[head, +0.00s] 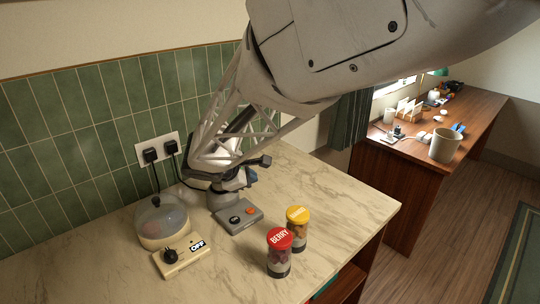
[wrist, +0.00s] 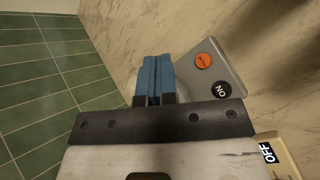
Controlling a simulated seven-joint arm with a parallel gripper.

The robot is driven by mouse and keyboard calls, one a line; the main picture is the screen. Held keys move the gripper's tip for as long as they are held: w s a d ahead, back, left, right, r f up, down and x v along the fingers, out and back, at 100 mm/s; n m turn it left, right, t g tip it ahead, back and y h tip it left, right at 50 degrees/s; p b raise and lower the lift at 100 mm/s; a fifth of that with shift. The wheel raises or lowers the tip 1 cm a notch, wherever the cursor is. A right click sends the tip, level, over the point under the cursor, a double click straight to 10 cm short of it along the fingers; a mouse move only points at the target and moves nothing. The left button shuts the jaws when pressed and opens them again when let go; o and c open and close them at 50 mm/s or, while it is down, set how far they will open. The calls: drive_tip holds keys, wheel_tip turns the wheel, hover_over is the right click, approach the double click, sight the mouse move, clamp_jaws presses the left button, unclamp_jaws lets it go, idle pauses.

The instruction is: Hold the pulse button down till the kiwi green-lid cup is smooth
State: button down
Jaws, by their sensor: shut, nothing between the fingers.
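The grey blender base (head: 240,219) stands on the counter by the wall. It carries an orange button (head: 250,211) and a black round control (head: 234,220). Both also show in the wrist view, the orange button (wrist: 203,61) above the black control (wrist: 221,91). My gripper (head: 250,178) is above the back of the base, its blue fingers shut and empty. In the wrist view the fingertips (wrist: 156,60) are left of the orange button, apart from it in the picture; their height above the base is unclear. I cannot make out a green-lid cup; my gripper covers part of the base.
A red-lid BERRY cup (head: 279,254) and a yellow-lid cup (head: 297,229) stand right of the base. A domed cooker (head: 162,220) and a cream box marked OFF (head: 183,260) stand left. Plugs (head: 150,155) are at the wall. The counter's right side (head: 345,205) is clear.

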sight(251, 211)
drive_tip(key=shift+f, duration=4.2)
drive_tip(key=shift+f, duration=0.75)
idle(0.8)
drive_tip(key=shift+r, duration=0.1)
idle(1.2)
drive_tip(key=shift+r, duration=0.65)
drive_tip(key=shift+r, duration=0.1)
